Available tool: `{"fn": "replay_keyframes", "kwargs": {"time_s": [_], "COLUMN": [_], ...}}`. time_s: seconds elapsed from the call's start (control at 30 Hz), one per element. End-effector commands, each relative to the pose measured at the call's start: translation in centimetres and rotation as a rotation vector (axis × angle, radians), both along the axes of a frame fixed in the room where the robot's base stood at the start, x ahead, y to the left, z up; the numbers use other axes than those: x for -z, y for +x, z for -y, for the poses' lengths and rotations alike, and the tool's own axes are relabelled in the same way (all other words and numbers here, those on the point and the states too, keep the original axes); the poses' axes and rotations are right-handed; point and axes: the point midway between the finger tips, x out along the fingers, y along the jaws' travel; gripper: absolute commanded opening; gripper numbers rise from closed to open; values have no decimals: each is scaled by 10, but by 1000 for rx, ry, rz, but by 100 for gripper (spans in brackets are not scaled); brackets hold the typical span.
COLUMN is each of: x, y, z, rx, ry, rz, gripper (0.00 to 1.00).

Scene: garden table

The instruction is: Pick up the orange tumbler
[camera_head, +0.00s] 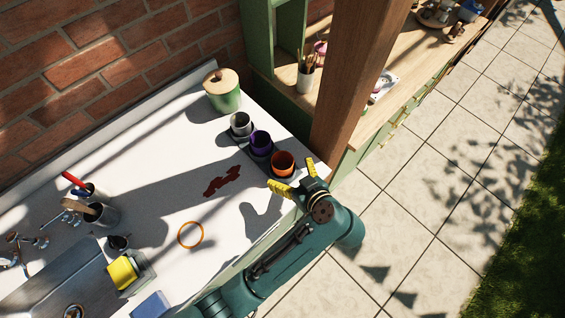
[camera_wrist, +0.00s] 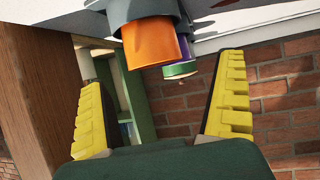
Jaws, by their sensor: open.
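The orange tumbler (camera_head: 283,160) stands at the near right end of a row of tumblers, close to the counter's right edge. It also shows in the wrist view (camera_wrist: 148,44), top centre, with its lower part in a grey holder (camera_wrist: 192,14). My gripper (camera_head: 292,175) is open, its yellow fingers spread on the near side of the orange tumbler. In the wrist view the tumbler lies ahead of my gripper (camera_wrist: 164,72), between the lines of the two fingers. I see no finger closed on it; contact cannot be told.
A purple tumbler (camera_head: 261,141) and a grey-white tumbler (camera_head: 241,122) stand beside it in the row. A green canister (camera_head: 223,98) with wooden lid is behind. A wooden post (camera_head: 355,80) rises close on the right.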

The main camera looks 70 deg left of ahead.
Motion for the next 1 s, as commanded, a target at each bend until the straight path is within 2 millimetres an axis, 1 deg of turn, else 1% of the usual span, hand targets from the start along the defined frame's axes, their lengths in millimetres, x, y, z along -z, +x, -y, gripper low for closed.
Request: {"fn": "replay_keyframes", "kwargs": {"time_s": [0.17,0.3,0.4,0.5,0.67,0.7,0.97,1.0], "x": [9,20,27,29,29,29,29,29], "y": [-3,-3,-6,-6,-6,-6,-6,-6], "z": [-17,-40,-51,-55,-54,-54,-54,-54], "rx": [-3,-4,-2,1,2,2,2,2], "ry": [-1,-2,-1,-1,-1,-1,-1,-1], "rz": [-1,1,-1,1,1,1,0,0], "gripper": [100,100,100,100,100,92,43,35]}}
